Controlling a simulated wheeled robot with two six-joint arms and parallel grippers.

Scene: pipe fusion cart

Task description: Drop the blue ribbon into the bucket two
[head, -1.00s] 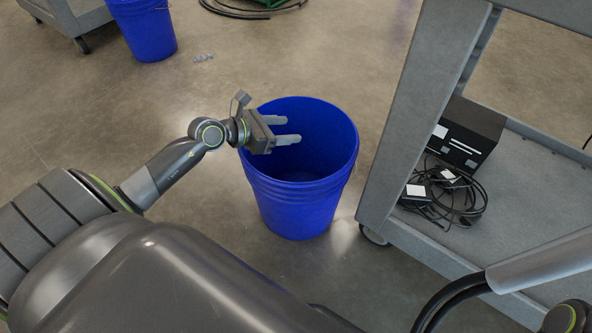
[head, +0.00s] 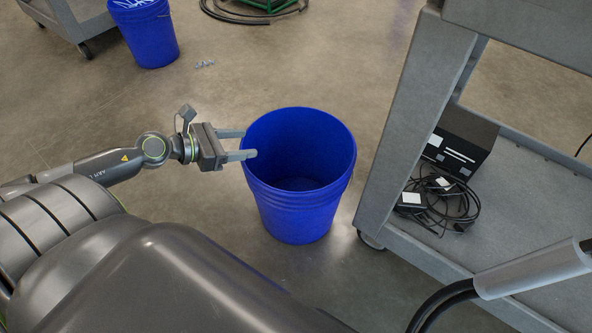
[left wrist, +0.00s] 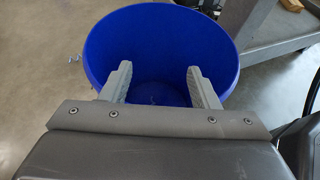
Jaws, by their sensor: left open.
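A blue bucket (head: 300,214) stands upright on the floor between my left arm and the grey cart. Its inside looks empty in the head view, and it also shows in the left wrist view (left wrist: 110,38). My left gripper (head: 250,144) is open, with its fingertips at the bucket's left rim. In the left wrist view the two fingers (left wrist: 158,68) are apart with nothing between them. A second blue bucket (head: 150,40) stands at the far left, with something pale and thin at its top. I cannot make out a blue ribbon. My right gripper is not in view.
A grey cart (head: 400,150) stands close on the right; its lower shelf holds a black box (head: 462,145) and coiled black cables (head: 440,200). Another cart (head: 75,18) is at the upper left. Small grey pieces (head: 205,63) lie on open floor.

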